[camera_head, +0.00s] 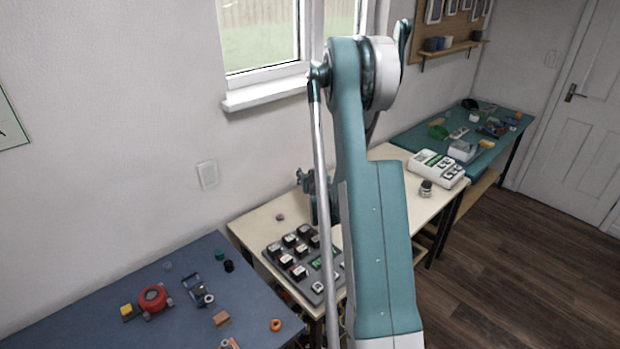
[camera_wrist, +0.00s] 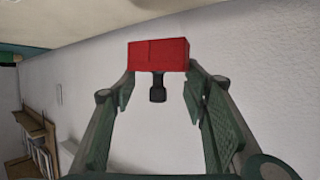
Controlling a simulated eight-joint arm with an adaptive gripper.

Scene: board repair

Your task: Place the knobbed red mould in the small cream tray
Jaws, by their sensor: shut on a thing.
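The knobbed red mould (camera_wrist: 158,54) shows in the wrist view as a red block with a short black knob. My gripper (camera_wrist: 158,76) is shut on it, with a finger at each side and the knob between them. A pale wall fills much of the view behind it. In the head view my arm hides most of my gripper, and the mould cannot be made out there. I cannot pick out the small cream tray in either view; it may be hidden behind my arm.
A dark grey tray (camera_head: 276,255) of several black-and-white parts lies on the cream table (camera_head: 252,227). A white device (camera_head: 437,167) and a small jar (camera_head: 426,188) stand farther right. The blue table (camera_head: 85,318) holds a red round thing (camera_head: 153,298) and loose parts.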

